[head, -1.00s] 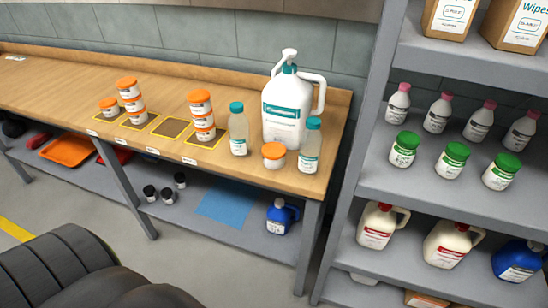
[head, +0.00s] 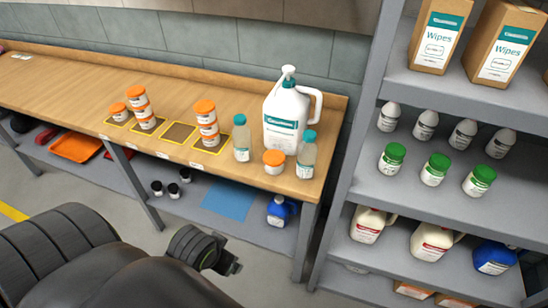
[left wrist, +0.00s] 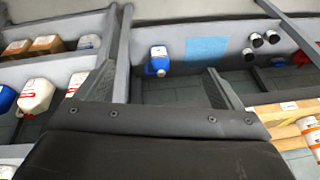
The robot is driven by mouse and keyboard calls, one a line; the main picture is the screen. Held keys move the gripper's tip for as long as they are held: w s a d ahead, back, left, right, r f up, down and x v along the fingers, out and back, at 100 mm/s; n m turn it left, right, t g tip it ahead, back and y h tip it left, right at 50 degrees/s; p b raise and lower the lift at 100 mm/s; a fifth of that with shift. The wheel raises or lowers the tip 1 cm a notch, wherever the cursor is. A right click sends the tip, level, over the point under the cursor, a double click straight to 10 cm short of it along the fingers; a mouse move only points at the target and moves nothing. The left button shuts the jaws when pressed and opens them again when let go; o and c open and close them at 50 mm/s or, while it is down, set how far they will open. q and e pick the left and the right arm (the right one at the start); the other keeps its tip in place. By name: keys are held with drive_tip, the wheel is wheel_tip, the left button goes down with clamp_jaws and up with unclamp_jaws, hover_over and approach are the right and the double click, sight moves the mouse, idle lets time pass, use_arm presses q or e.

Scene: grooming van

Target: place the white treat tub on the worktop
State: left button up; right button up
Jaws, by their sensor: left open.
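I cannot tell which one is the treat tub. My left gripper (head: 232,266) is low in front of the bench, apart from the tubs. In the left wrist view its two fingers (left wrist: 160,90) are spread with nothing between them. My right gripper is not in view.
A white pump jug (head: 286,118) and two teal-capped bottles (head: 241,144) crowd the worktop's right end. One yellow-edged dark square (head: 180,133) is bare. A blue jug (head: 279,211) and blue mat (head: 228,203) lie below. A loaded shelf rack (head: 345,190) stands right.

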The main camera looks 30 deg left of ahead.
use_arm(q)
drive_tip(key=w+a+r+n, duration=0.2)
drive_tip(key=w+r, duration=0.1)
drive_tip(key=w, duration=0.9)
drive_tip(key=w+a+r+n, duration=0.2)
drive_tip(key=w+r, duration=0.1)
drive_tip(key=w, duration=1)
drive_tip(key=w+a+r+n+g, duration=0.1)
drive_tip(key=w+r+n, duration=0.1)
drive_tip(key=w+r, duration=0.55)
drive_tip(key=b, duration=0.7)
approach(274, 157)
drive_tip(key=shift+d+f, duration=0.1)
drive_tip(key=shift+f, duration=0.05)
drive_tip(key=p+x, duration=0.2)
drive_tip(key=x, duration=0.3)
drive_tip(key=shift+f, duration=0.3)
drive_tip(key=shift+p+x, duration=0.75)
drive_tip(key=shift+x, duration=2.35)
drive_tip(key=shift+w, duration=0.1)
